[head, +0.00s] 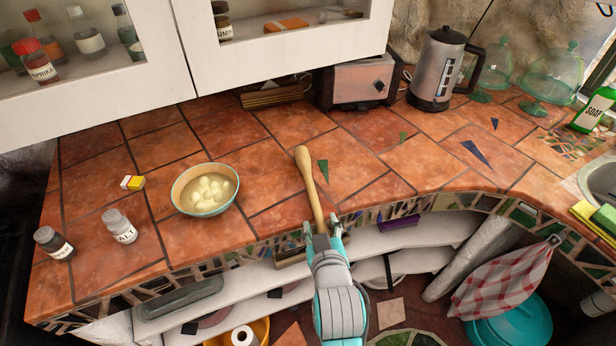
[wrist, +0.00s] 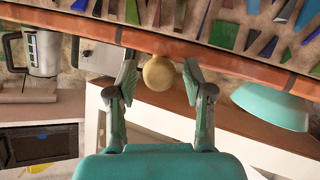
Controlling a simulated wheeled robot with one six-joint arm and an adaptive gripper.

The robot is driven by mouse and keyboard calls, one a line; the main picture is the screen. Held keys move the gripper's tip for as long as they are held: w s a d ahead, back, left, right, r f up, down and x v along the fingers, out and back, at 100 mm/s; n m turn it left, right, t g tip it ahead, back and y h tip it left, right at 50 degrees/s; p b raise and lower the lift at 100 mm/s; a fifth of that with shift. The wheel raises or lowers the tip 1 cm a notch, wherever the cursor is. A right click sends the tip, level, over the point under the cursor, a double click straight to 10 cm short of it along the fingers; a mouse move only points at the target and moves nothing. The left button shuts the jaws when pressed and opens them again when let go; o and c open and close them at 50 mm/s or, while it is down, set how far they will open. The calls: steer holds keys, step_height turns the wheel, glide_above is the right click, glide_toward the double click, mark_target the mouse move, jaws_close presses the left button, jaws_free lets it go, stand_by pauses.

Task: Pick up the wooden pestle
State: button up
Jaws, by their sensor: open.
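The wooden pestle (head: 309,182) lies on the terracotta-tiled counter, its thick end away from me and its thin handle pointing at the front edge. My gripper (head: 321,228) is at that edge, around the handle's near end. In the wrist view, the pestle's round end (wrist: 159,73) sits between the two open fingers of my gripper (wrist: 160,78).
A bowl of white balls (head: 205,190) stands left of the pestle. A salt jar (head: 118,226) and a dark jar (head: 53,243) are further left. A toaster (head: 360,82) and kettle (head: 437,70) stand behind. Shelves (head: 420,236) lie below the counter edge.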

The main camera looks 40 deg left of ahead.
steer(key=shift+w+a, duration=0.1)
jaws_close()
stand_by(0.3)
